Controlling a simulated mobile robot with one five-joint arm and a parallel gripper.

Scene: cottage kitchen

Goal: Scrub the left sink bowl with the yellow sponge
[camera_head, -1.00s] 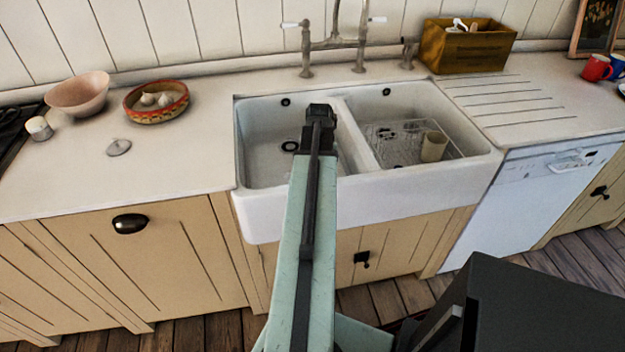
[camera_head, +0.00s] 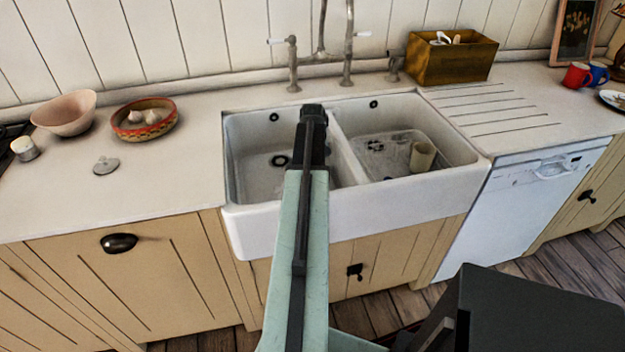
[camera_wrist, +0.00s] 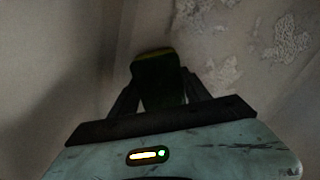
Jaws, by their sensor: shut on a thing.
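The left sink bowl (camera_head: 255,140) is white, with a dark drain showing near its middle. My gripper (camera_head: 313,125) reaches over the right part of this bowl, near the divider, and my arm covers part of the bowl. The wrist view shows my gripper (camera_wrist: 158,88) shut on the sponge (camera_wrist: 155,54), which looks dark with a thin yellow edge at its far end. The sponge is hidden in the head view. Pale, foam-like patches (camera_wrist: 230,65) lie on the bowl surface right of the sponge. Whether the sponge touches the bowl, I cannot tell.
The right bowl (camera_head: 455,145) holds a wire rack and a beige cup (camera_head: 422,156). The divider (camera_head: 345,140) stands just right of my gripper. A tall tap (camera_head: 348,50) rises behind the sink. A pink bowl (camera_head: 64,113) and a patterned dish (camera_head: 144,119) stand on the left counter.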

